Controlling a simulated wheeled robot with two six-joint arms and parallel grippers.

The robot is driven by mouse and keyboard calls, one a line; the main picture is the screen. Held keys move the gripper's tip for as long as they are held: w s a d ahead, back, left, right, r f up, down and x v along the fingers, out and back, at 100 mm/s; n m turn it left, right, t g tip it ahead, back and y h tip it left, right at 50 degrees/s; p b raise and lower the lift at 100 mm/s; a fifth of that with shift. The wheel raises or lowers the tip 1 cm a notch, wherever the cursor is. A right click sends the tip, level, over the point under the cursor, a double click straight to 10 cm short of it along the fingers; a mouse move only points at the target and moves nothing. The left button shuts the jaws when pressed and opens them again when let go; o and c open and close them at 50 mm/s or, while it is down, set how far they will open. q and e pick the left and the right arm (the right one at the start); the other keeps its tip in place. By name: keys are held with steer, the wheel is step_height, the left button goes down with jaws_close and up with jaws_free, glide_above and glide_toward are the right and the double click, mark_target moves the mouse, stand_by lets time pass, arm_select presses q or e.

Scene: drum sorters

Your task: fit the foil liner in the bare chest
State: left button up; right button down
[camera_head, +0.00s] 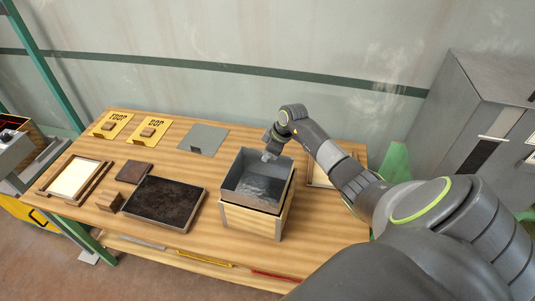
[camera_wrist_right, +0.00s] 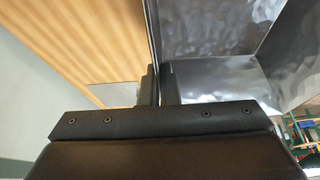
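The foil liner (camera_head: 245,164) is a grey, crinkled open box. It is at the mouth of the pale wooden chest (camera_head: 247,223), with its walls standing above the chest's rim. How deep it sits is hard to tell. My right gripper (camera_head: 270,154) reaches in from the right and is at the liner's far wall. In the right wrist view the two fingers (camera_wrist_right: 158,86) are close together with the thin liner wall (camera_wrist_right: 155,32) between them. The liner's shiny inside (camera_wrist_right: 215,84) is to the right of the fingers. My left gripper is not in view.
A tray with dark filling (camera_head: 163,202) lies left of the chest, beside small brown blocks (camera_head: 110,201). A pale-filled tray (camera_head: 73,178) is further left. Yellow cards (camera_head: 155,131) and a grey card (camera_head: 204,139) lie at the back. Another tray (camera_head: 318,174) is partly hidden behind my right arm.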

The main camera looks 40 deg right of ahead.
steer(key=shift+f+b, duration=0.6)
steer(key=shift+f, duration=0.4)
steer(key=c, duration=1.7)
jaws_free()
steer(key=shift+s+r, duration=0.1)
steer(key=shift+o, duration=0.6)
steer(key=b+v, duration=0.3)
steer(key=v, duration=1.4)
steer(key=shift+r+b, duration=0.15)
steer(key=shift+b, duration=0.15)
